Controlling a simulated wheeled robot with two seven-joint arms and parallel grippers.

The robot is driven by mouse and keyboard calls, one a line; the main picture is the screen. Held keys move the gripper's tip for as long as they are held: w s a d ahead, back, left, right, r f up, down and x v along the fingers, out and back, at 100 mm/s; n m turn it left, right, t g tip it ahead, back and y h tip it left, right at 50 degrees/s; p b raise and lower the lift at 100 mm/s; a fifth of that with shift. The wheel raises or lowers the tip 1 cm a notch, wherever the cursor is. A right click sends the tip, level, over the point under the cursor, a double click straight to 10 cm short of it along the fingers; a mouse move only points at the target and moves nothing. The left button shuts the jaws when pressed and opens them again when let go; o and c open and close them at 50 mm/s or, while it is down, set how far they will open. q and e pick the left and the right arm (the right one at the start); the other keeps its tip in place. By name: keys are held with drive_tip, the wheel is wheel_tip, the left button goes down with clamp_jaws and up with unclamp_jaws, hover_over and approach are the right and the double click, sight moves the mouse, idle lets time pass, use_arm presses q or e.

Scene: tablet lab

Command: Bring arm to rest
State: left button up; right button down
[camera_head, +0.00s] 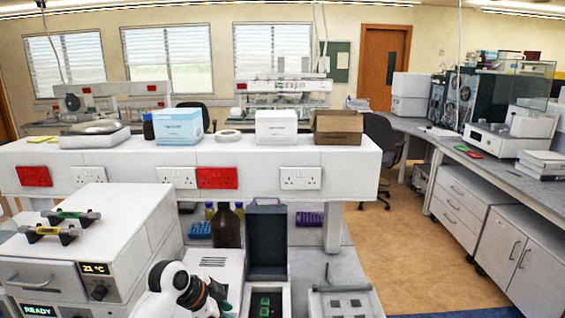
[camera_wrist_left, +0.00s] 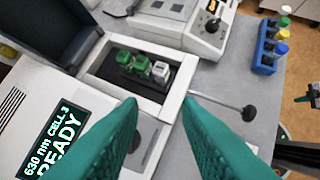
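My left gripper's two teal fingers (camera_wrist_left: 163,108) are open with nothing between them in the left wrist view. They hover near an open-lidded instrument whose display (camera_wrist_left: 62,135) reads "630 nm CELL 3 READY". Green-topped cells (camera_wrist_left: 140,66) sit in its dark well, beyond the fingertips. In the head view, a white and black part of my left arm shows at the bottom, beside the instrument's raised lid (camera_head: 267,235); the fingers are not clear there. A small dark part with a teal edge at the wrist view's right edge may be my right gripper (camera_wrist_left: 308,97); its state is unclear.
A grey-white box (camera_head: 90,245) showing 21 °C stands at left. A white device (camera_head: 340,300) is right of the instrument. A blue rack (camera_wrist_left: 262,52) holds several capped bottles. A raised shelf (camera_head: 350,160) spans behind. Floor at right is open.

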use_arm(q)
drive_tip(key=s+a+f+n+y, duration=0.1)
drive_tip(key=s+f+n, duration=0.3)
drive_tip(key=s, duration=0.5)
drive_tip(key=s+a+f+n+y, duration=0.1)
drive_tip(key=s+f+n, duration=0.1)
drive_tip(key=s+f, duration=0.6)
drive_tip(key=s+a+r+n+y, duration=0.1)
drive_tip(key=s+a+n+y, duration=0.15)
drive_tip(key=s, duration=0.65)
drive_tip(key=s+a+r+n+y, duration=0.1)
drive_tip(key=s+a+n, duration=0.2)
drive_tip(key=s, duration=0.6)
wheel_tip(320, 180, down, 36)
drive_tip(key=s+g+b, duration=0.2)
drive_tip(key=b, duration=0.7)
drive_tip(key=s+a+f+b, duration=0.1)
drive_tip(key=s+f+b, duration=0.1)
drive_tip(key=s+f, duration=0.5)
drive_tip(key=s+a+f+b, duration=0.1)
drive_tip(key=s+f+b, duration=0.2)
drive_tip(key=s+f, duration=0.5)
wheel_tip(320, 180, down, 5)
drive_tip(key=shift+a+r+g, duration=0.1)
drive_tip(key=shift+a+g, duration=0.3)
